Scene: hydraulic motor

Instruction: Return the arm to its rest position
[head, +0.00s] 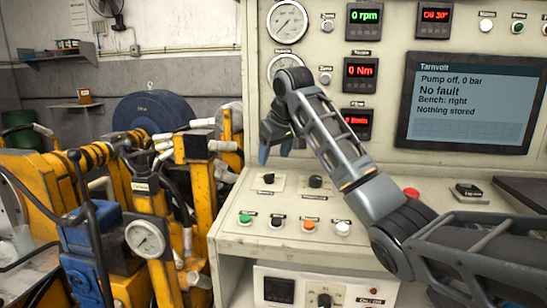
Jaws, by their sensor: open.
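My arm reaches in from the lower right of the head view, up and left across the front of the control bench (470,100). My gripper (276,150) hangs at the arm's end, pointing down, in front of the upright panel and above the sloped button panel. Its two fingers are apart, with nothing visible between them. The arm hides part of the lower gauge (285,66) and of the displays behind it.
The sloped panel carries knobs, a green button (245,219), an orange button (309,227) and a red button (411,193). A screen (470,103) reads "Pump off, 0 bar" and "No fault". Yellow machinery with hoses (145,210) crowds the left.

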